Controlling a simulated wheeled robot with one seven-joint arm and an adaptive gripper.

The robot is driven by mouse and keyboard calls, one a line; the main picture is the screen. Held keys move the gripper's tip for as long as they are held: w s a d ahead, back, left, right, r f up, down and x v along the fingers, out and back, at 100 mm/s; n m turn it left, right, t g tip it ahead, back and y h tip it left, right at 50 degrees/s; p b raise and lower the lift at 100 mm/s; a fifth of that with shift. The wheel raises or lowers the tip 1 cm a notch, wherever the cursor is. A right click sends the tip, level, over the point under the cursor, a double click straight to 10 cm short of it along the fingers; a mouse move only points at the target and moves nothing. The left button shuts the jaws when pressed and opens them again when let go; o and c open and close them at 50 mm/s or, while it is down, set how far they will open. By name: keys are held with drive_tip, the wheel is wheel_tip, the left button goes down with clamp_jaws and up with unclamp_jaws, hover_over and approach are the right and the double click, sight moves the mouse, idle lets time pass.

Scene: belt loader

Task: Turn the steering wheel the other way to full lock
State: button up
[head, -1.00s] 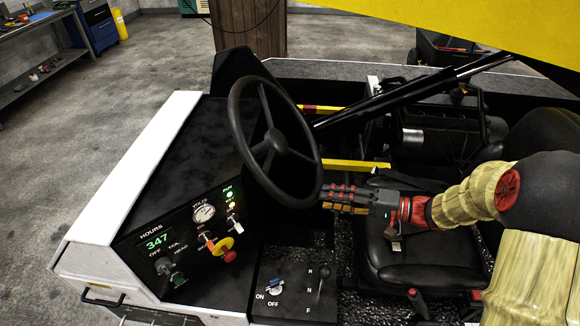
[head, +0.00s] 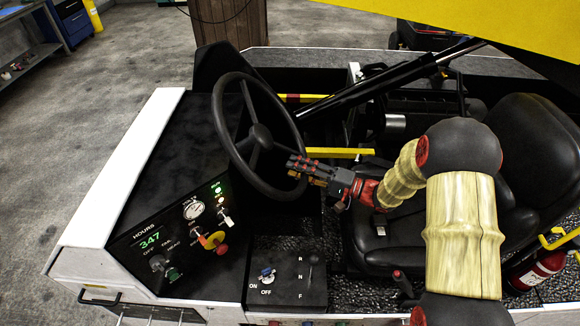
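The black steering wheel (head: 261,136) stands tilted above the dash at the centre left in the head view. It has a round hub and thin spokes. My gripper (head: 298,171) reaches in from the right, with its fingertips pointing left at the lower right part of the rim. The fingertips overlap the rim in the picture. I cannot tell whether they touch it or sit in front of it. The gap between the fingers is too small to make out, so whether they are open or shut is unclear.
The dash panel (head: 190,235) with gauge, knobs and switches lies below left of the wheel. A switch box (head: 285,288) with levers is below it. A black seat (head: 385,240) is under my arm. A yellow bar (head: 335,153) runs behind the wheel. A yellow panel (head: 500,35) overhangs top right.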

drive_tip(key=shift+x, duration=1.1)
drive_tip(key=shift+c, duration=1.2)
clamp_jaws()
drive_tip(key=shift+f, duration=0.1)
